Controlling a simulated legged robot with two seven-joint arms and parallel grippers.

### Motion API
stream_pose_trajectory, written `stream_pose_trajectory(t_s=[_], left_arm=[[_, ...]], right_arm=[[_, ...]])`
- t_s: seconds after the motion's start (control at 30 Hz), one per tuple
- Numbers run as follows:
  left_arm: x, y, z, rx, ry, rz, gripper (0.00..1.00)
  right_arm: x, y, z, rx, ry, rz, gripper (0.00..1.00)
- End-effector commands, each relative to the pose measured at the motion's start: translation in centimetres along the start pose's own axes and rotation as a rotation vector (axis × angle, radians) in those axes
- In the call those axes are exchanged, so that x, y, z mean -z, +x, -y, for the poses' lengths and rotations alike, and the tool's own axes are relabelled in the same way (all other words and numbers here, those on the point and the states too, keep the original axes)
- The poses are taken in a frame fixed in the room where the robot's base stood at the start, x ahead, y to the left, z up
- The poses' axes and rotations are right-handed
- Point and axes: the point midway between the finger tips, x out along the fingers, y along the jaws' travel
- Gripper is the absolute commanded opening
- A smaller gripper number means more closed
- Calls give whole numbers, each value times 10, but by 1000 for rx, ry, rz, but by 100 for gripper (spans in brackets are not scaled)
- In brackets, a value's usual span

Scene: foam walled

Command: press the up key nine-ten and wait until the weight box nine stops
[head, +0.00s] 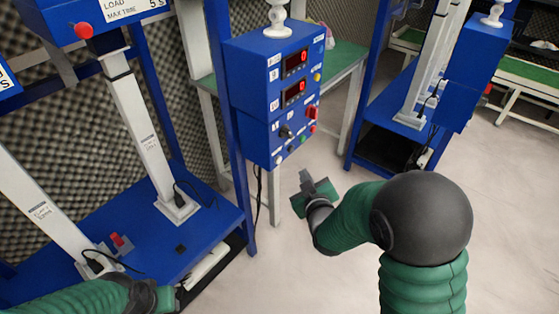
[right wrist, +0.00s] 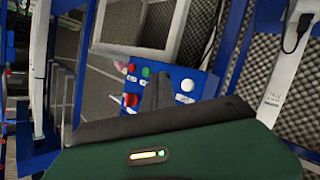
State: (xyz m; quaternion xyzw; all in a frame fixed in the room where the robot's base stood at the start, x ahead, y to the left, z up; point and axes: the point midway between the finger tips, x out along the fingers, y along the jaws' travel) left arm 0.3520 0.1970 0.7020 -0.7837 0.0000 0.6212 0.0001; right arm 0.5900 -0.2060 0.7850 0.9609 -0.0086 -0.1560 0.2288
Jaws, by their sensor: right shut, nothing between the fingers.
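A blue control box (head: 280,90) with two red digit displays, several small keys and a red switch stands on a blue post in the head view. Its labels are too small to read, so I cannot tell which key is up nine-ten. My right gripper (head: 306,178) is shut and empty, below and right of the box's lower keys, apart from them. In the right wrist view its shut fingers (right wrist: 158,92) stand before the panel (right wrist: 200,85), hiding part of it. My left gripper (head: 165,298) is at the lower left; its fingers are unclear. I cannot identify weight box nine.
A blue frame with white columns (head: 140,125) and a blue base plate (head: 200,225) stands at left. A green-topped table (head: 345,58) is behind the control box. Another blue rig (head: 390,120) stands at right. Clear floor (head: 300,270) lies below my right gripper.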

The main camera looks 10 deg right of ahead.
Motion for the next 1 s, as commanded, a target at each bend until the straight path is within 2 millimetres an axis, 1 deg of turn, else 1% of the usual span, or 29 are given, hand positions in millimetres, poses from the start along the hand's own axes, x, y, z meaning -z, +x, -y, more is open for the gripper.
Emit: stream_pose_trajectory(t_s=[0.03,0.2,0.4,0.57,1.0], left_arm=[[0,-1,0,0,0,0,36],[1,-3,0,0,0,0,36],[1,-4,0,0,0,0,36],[1,-5,0,0,0,0,36],[1,-4,0,0,0,0,36]], right_arm=[[5,5,5,2,0,-2,0],[17,22,17,3,1,-1,0],[26,35,26,2,0,0,0],[28,38,28,1,1,-1,0],[28,38,28,1,1,0,0]])
